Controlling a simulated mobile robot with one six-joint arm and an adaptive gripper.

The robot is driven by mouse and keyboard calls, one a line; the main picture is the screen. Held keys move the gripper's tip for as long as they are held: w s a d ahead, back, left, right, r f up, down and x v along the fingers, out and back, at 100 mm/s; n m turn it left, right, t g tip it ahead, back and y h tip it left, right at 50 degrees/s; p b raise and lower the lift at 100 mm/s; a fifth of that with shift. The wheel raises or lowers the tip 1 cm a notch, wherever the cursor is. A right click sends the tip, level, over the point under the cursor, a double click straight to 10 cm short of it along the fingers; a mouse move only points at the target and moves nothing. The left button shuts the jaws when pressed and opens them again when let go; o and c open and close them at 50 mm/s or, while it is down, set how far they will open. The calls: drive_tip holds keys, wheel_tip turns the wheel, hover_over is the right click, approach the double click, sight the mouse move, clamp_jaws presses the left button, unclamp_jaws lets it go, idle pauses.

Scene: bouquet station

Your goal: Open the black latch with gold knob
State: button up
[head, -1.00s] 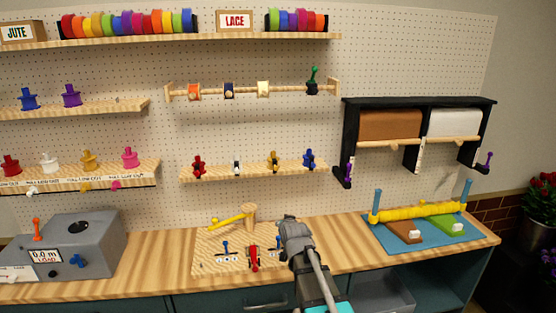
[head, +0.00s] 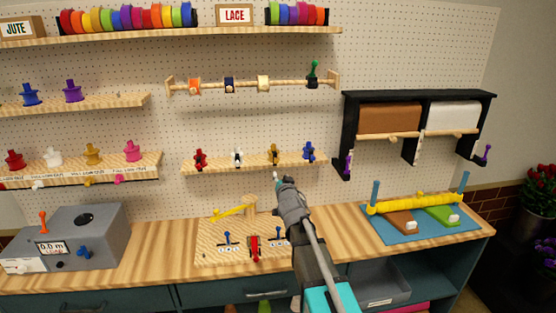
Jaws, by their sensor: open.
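Several small latch-like pieces stand on the middle wooden shelf (head: 225,167). The one with gold and dark parts (head: 273,154) is the best match for the black latch with gold knob, but it is too small to tell its parts or whether it is open or shut. My gripper (head: 278,178) is open, with its tips just below that piece in the picture. I see no contact, and the depth gap between them is unclear. My arm hides part of the bench behind it.
Beside it on the shelf are a red piece (head: 199,159), a black-and-white piece (head: 238,159) and a blue piece (head: 308,152). A wooden board with levers (head: 215,252) lies below on the bench. A black two-roll dispenser (head: 420,97) hangs to the right.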

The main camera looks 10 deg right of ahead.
sight(277, 162)
drive_tip(key=w, duration=1.3)
drive_tip(key=shift+w, duration=0.4)
clamp_jaws()
drive_tip(key=shift+d+r, duration=0.1)
drive_tip(key=shift+d, duration=0.05)
